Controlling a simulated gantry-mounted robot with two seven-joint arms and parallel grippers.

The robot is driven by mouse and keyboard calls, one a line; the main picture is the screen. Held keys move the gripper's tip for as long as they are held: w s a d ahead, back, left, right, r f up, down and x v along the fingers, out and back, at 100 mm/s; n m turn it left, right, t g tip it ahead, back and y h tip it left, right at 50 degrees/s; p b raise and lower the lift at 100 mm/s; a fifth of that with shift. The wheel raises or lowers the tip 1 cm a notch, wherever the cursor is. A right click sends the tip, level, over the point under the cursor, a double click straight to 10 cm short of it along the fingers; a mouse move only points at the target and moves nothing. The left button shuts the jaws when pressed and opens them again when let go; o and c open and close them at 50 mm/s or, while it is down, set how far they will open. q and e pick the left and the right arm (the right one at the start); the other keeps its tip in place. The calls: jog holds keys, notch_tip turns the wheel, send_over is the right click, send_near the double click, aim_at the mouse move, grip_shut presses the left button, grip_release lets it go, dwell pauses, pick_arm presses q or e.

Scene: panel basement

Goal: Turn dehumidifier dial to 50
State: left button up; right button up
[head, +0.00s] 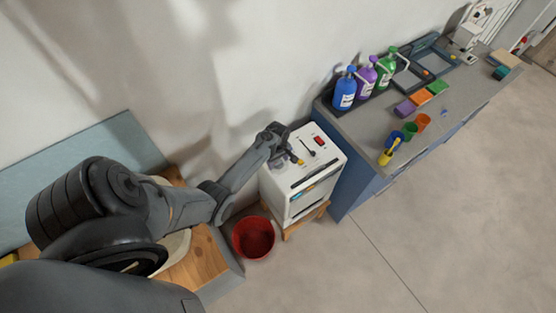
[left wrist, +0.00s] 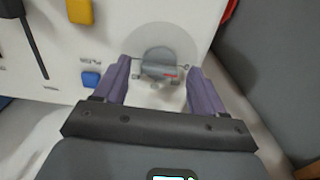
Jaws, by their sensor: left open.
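The dehumidifier (head: 320,165) is a white box on a small wooden stand. My left gripper (head: 283,148) is over the left end of the dehumidifier's top and covers the dial in the head view. In the left wrist view its two purple fingers (left wrist: 159,75) are open, one on each side of the knob. I cannot tell whether they touch it. The dial's numbers are not readable. My right gripper is not in view.
A yellow button (left wrist: 80,11), a blue button (left wrist: 91,79) and a black slider (left wrist: 38,50) are near the dial. A red switch (head: 319,141) is on the top. A red bucket (head: 253,237) stands beside the stand. A blue counter (head: 360,180) with bottles is close on the right.

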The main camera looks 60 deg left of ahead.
pick_arm(q)
jog(key=c, duration=1.1)
jog(key=shift+o, duration=0.2)
jog(key=m+p, duration=0.2)
jog(key=m, duration=0.1)
jog(key=shift+r+m, duration=0.15)
jog(key=shift+m, duration=0.15)
jog(key=m+p, duration=0.2)
jog(key=m, duration=0.2)
jog(key=m+p, duration=0.1)
jog(key=m, duration=0.9)
